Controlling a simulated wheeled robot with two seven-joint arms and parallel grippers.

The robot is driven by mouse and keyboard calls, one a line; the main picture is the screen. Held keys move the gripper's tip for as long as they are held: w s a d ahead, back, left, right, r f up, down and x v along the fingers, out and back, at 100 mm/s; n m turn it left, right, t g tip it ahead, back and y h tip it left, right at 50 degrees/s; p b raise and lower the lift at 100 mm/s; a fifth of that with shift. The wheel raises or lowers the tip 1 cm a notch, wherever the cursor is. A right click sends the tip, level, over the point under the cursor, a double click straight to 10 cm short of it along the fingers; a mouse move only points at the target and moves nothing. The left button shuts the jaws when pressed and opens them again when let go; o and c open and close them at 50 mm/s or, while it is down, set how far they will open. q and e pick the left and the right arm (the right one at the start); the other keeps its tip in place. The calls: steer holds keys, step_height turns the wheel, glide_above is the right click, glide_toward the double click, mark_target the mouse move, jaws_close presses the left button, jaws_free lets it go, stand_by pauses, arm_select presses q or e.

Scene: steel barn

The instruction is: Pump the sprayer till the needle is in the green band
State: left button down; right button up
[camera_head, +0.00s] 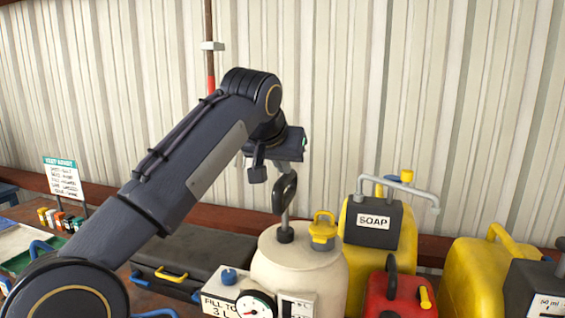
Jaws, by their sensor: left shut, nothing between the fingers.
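The sprayer (300,265) is a cream tank with a yellow cap (323,230) on its top. Its dark pump handle (285,193) stands up on a grey rod above a black collar. A round white gauge (256,305) is at the tank's front, cut by the bottom edge; its needle and bands are too small to read surely. My left gripper (257,174) is shut and empty, just above and to the left of the pump handle in the picture. I cannot tell whether it touches the handle. My right gripper is out of view.
A yellow soap jug (362,256) with a grey spout stands right of the sprayer. A red can (400,297) and another yellow jug (480,262) are farther right. A dark case (195,255) lies to the left. A sign (63,180) and small bottles stand far left.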

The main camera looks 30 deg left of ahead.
mark_target(283, 193)
arm_select(q)
step_height(283, 193, down, 6)
steer(key=b, duration=0.3)
steer(key=shift+f, duration=0.15)
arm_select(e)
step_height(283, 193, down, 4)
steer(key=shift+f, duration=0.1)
arm_select(q)
steer(key=shift+f, duration=0.1)
step_height(283, 193, up, 6)
steer(key=p, duration=0.5)
steer(key=shift+f, duration=0.15)
steer(key=shift+s+d+r+b, duration=0.25)
steer(key=shift+s+d+b, duration=0.1)
steer(key=shift+s+b, duration=0.3)
steer(key=a+v, duration=0.1)
steer(key=v, duration=0.6)
steer(key=shift+s+d+r+p, duration=0.3)
steer(key=shift+s+d+r, duration=0.05)
steer(key=shift+s, duration=0.05)
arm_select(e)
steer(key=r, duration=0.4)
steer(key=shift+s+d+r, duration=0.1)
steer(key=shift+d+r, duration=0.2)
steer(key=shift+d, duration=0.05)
